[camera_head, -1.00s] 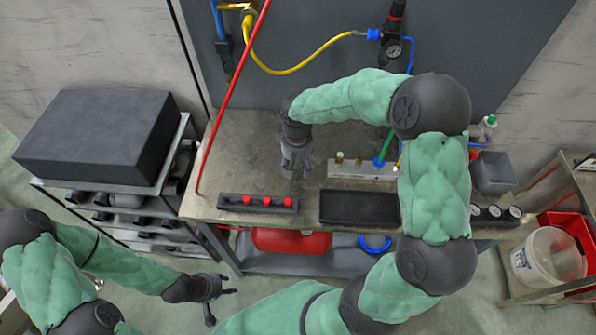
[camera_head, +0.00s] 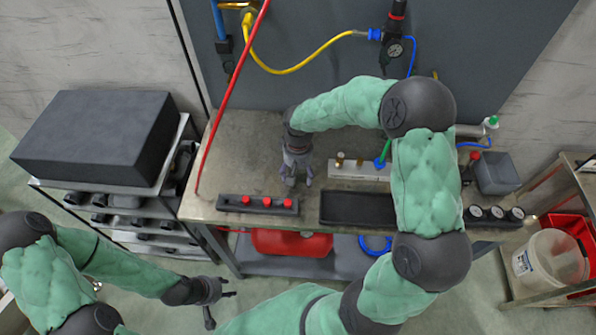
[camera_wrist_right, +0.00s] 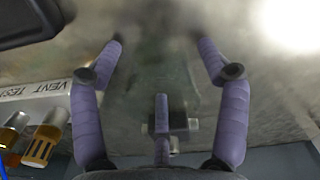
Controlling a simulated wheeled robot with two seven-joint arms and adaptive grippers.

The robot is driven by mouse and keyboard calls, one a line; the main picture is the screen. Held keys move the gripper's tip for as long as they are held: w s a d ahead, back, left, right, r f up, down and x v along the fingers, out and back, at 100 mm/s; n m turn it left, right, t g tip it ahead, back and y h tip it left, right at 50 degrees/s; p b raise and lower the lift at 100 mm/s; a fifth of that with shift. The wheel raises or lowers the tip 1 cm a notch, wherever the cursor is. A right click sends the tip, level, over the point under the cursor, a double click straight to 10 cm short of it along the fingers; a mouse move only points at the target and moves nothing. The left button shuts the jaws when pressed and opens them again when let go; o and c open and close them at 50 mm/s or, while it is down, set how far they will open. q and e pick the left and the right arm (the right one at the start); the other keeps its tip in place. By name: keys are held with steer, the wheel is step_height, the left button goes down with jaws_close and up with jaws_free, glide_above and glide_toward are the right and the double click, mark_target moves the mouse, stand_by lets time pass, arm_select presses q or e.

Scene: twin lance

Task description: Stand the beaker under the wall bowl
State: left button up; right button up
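I cannot make out a beaker in either view. On the back wall hangs a dark unit with a red top and a round gauge (camera_head: 395,50); its dark lower part looks like the wall bowl (camera_head: 386,68). My right gripper (camera_head: 296,180) is over the bench (camera_head: 240,150), left of the white fitting block, fingers pointing down. My left gripper (camera_head: 222,305) is open and empty, low in front of the bench.
A rack with red knobs (camera_head: 257,204) and a black tray (camera_head: 357,208) lie along the front edge. The white block (camera_head: 360,169) carries brass fittings. A red hose (camera_head: 231,100) slants across the left side. Gauges (camera_head: 495,212) sit at the right. The bench's back left is clear.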

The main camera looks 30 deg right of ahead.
steer(key=shift+r, duration=0.25)
step_height(320, 180, up, 11)
steer(key=p, duration=0.2)
steer(key=shift+p, duration=0.35)
steer(key=shift+o, duration=0.4)
steer(key=shift+r, duration=0.4)
steer(key=f+m+h+b, duration=0.1)
steer(key=f+m, duration=0.1)
steer(key=m, duration=0.4)
steer(key=a+f+m+h+b, duration=0.1)
steer(key=f+m+h, duration=0.1)
steer(key=m, duration=0.4)
steer(key=f+m+h+b, duration=0.1)
steer(key=f+m, duration=0.1)
steer(key=m, duration=0.4)
steer(key=shift+w+a+g+h, duration=0.1)
steer(key=shift+a+g+h, duration=0.2)
steer(key=shift+a+g, duration=0.1)
steer(key=shift+a+b+x, duration=0.2)
steer(key=shift+b+x, duration=0.65)
steer(key=shift+x, duration=1.85)
steer(key=shift+w, duration=0.1)
steer(key=c, duration=1.1)
